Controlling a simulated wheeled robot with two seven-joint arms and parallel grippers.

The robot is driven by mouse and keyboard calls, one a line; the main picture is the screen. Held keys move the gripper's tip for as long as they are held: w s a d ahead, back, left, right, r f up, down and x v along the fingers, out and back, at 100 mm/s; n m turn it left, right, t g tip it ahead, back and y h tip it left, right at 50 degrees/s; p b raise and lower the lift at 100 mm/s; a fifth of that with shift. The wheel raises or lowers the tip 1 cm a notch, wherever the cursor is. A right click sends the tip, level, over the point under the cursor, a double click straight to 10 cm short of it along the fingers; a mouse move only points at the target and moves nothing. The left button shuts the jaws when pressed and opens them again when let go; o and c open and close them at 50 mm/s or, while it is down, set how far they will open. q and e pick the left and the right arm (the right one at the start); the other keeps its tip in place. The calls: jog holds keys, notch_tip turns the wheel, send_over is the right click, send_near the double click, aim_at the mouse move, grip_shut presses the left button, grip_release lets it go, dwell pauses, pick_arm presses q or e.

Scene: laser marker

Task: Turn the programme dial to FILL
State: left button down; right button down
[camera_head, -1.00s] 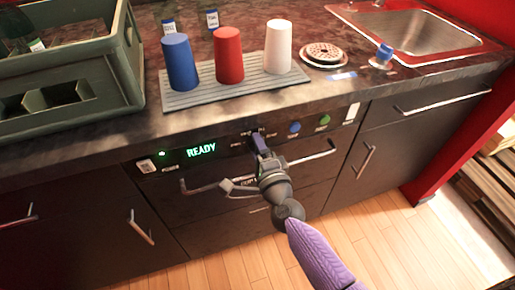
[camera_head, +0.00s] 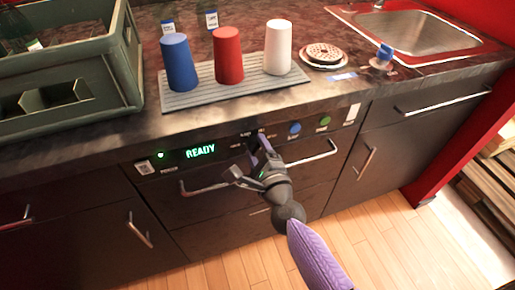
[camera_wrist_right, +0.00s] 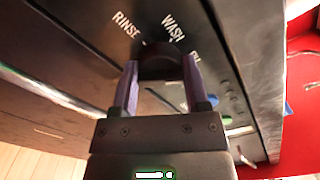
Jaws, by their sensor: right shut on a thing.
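The programme dial (camera_wrist_right: 158,64) is a dark round knob on the black front panel, seen in the right wrist view. The labels RINSE, WASH and a partly hidden one starting with F are printed around it; I cannot clearly tell which one it points to. My right gripper (camera_wrist_right: 160,84) has its two purple fingers on either side of the dial and is shut on it. In the head view the right gripper (camera_head: 259,146) reaches the panel and hides most of the dial. My left gripper is not in view.
A lit green READY display (camera_head: 201,151) is left of the dial. A blue button (camera_head: 295,129) and a green button (camera_head: 324,121) are to its right. A bar handle (camera_head: 318,157) runs below. Blue, red and white cups stand on a grey mat (camera_head: 205,97) above.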

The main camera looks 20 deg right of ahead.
jog(key=shift+f, duration=0.1)
jog(key=shift+c, duration=2.2)
grip_release()
jog(key=o, duration=0.4)
jog(key=shift+c, duration=0.2)
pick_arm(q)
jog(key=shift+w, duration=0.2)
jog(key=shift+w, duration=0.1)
pick_arm(e)
jog(key=shift+s, duration=0.4)
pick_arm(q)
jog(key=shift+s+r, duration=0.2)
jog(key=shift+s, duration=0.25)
pick_arm(e)
jog(key=s, duration=0.9)
jog(key=shift+d, duration=0.15)
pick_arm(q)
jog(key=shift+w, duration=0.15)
